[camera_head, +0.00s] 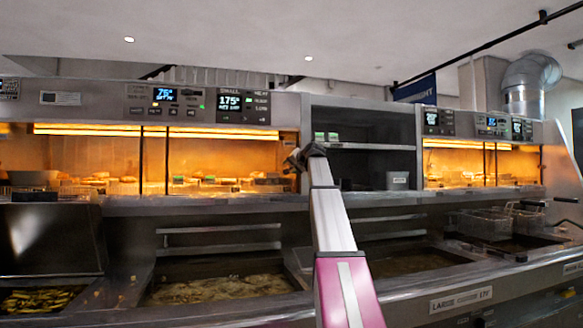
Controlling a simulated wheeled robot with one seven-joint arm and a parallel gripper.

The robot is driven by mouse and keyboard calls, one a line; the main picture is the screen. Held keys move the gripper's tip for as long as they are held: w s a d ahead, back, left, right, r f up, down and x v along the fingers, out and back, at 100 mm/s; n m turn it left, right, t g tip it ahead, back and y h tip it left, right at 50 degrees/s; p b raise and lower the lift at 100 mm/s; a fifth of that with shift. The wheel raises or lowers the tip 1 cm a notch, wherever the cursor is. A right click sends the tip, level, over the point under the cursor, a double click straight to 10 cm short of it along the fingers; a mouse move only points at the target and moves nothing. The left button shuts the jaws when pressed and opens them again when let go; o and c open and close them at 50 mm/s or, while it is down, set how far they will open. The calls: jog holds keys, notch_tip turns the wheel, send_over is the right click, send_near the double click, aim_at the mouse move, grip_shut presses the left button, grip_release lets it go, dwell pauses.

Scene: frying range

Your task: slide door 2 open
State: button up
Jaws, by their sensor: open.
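A lit orange heated cabinet (215,160) with glass sliding fronts spans the left and middle of the back wall. Dark upright bars (167,162) divide its front. A second lit cabinet (455,165) with similar upright bars stands at the right. No door number is readable, so I cannot tell which panel is door 2. My gripper (296,159) is small and dark at the end of my raised arm. It shows at the right end of the left cabinet, in front of the frame. It is open, with nothing seen in it. Whether it touches the door cannot be told.
Open grey shelves (365,165) stand between the cabinets. Below are fryer vats with oil (220,288), and wire baskets (487,222) at the right. A sloped metal cover (50,240) stands at the left. A steel ledge (230,204) runs under the cabinets.

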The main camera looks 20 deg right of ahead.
aim_at(177, 167)
grip_shut()
jog(key=a, duration=4.7)
jog(key=shift+a, duration=0.25)
grip_release()
jog(key=v, duration=1)
jog(key=shift+s+d, duration=0.2)
jog(key=shift+s, duration=0.15)
